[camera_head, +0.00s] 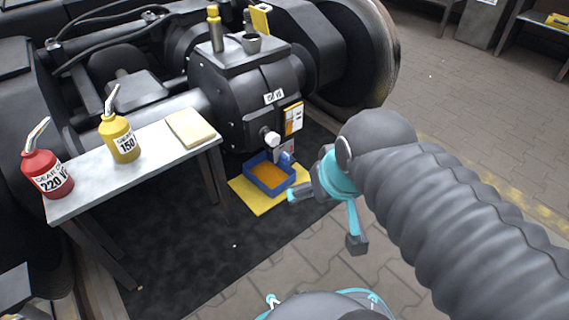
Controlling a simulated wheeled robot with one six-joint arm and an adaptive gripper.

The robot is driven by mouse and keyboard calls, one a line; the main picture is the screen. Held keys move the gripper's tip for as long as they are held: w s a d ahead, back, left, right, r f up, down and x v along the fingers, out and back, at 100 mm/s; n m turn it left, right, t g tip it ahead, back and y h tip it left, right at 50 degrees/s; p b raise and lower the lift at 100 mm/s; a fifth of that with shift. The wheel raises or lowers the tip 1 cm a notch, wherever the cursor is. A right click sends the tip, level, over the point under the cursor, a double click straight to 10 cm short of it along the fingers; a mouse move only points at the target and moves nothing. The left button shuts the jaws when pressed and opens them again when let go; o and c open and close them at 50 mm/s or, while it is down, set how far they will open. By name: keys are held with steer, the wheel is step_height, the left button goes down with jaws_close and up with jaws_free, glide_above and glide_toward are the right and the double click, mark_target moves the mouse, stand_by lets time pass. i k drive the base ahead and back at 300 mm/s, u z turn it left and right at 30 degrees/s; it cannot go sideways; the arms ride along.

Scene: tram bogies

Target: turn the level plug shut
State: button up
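A dark gearbox housing (225,90) carries a small white label on its front. A pale round knob-like plug (271,138) sits low on its front face, and I take it for the level plug. From here I cannot tell how far it is turned. A blue fitting (286,158) shows just below and right of it. My gripper (325,219) is at the right of the housing, below and right of the plug and apart from it. Its teal-and-grey fingers are spread and nothing shows between them.
A blue tray (250,178) with orange-brown contents stands on a yellow mat (238,190) below the plug. A bench (90,196) at left holds a red oil can (46,176), a yellow oil can (120,138) and a folded cloth (190,127).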

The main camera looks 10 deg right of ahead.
mark_target(272, 139)
steer(key=k, duration=1.45)
steer(key=u, duration=0.5)
steer(key=i, duration=1.7)
steer(key=z, duration=0.35)
